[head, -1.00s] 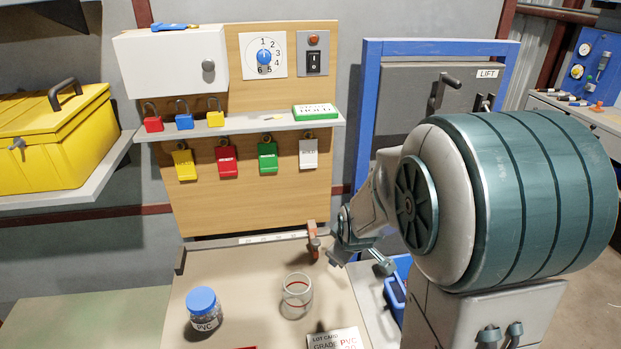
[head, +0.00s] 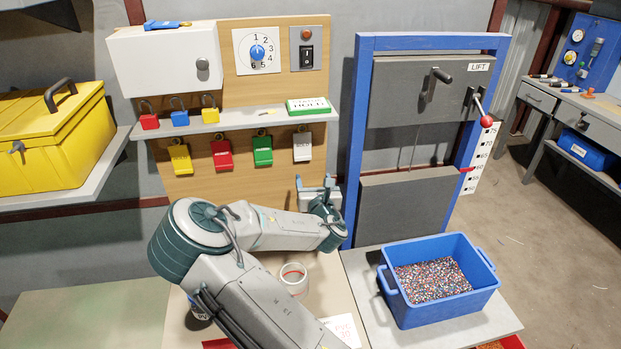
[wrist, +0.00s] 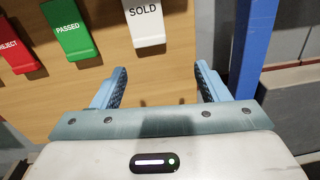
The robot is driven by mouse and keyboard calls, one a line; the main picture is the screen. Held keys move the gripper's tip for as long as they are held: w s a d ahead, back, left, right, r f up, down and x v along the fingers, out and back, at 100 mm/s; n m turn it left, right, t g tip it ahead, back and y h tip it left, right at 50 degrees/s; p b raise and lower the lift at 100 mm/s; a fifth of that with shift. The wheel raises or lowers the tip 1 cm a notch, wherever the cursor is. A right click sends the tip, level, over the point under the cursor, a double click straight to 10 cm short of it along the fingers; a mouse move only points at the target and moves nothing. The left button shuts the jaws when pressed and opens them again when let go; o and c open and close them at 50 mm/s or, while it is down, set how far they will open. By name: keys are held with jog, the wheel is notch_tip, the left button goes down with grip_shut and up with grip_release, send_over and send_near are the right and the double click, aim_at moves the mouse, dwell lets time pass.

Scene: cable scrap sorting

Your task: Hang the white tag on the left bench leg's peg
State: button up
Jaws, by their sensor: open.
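The white tag (head: 302,147), marked SOLD in the wrist view (wrist: 145,22), hangs rightmost in the row under the grey shelf on the wooden board. My gripper (head: 314,186) is open and empty, just below the white tag in the head view. In the wrist view, my gripper's fingers (wrist: 161,72) are spread apart, with the tag ahead of them and apart from them. A grey bench (head: 541,98) stands at the far right, with a leg at its left end. I cannot make out a peg on it.
Green (head: 262,150), red (head: 222,154) and yellow (head: 181,159) tags hang left of the white one. The blue lift frame (head: 357,140) stands close right of my gripper. A blue bin (head: 437,310) of granules sits at front right. Open floor lies before the far bench.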

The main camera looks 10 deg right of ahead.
aim_at(303, 157)
jog(key=shift+n+y, duration=0.5)
jog(key=shift+n, duration=0.2)
jog(key=shift+w+a+r+p, duration=0.1)
jog(key=shift+w+a, duration=0.05)
jog(key=shift+w, duration=0.95)
jog(key=shift+w+a+r+p, duration=0.1)
jog(key=shift+w+a, duration=0.1)
jog(key=shift+w, duration=0.85)
jog(key=shift+w+a+r+p, duration=0.1)
jog(key=shift+w+a, duration=0.05)
jog(key=shift+w, duration=0.95)
jog(key=shift+w+f+b, duration=0.15)
jog(key=shift+w+b, duration=0.45)
jog(key=shift+w, duration=0.2)
jog(key=shift+w+b, duration=0.45)
jog(key=shift+w, duration=0.5)
jog(key=c, duration=0.7)
jog(key=shift+r, duration=0.35)
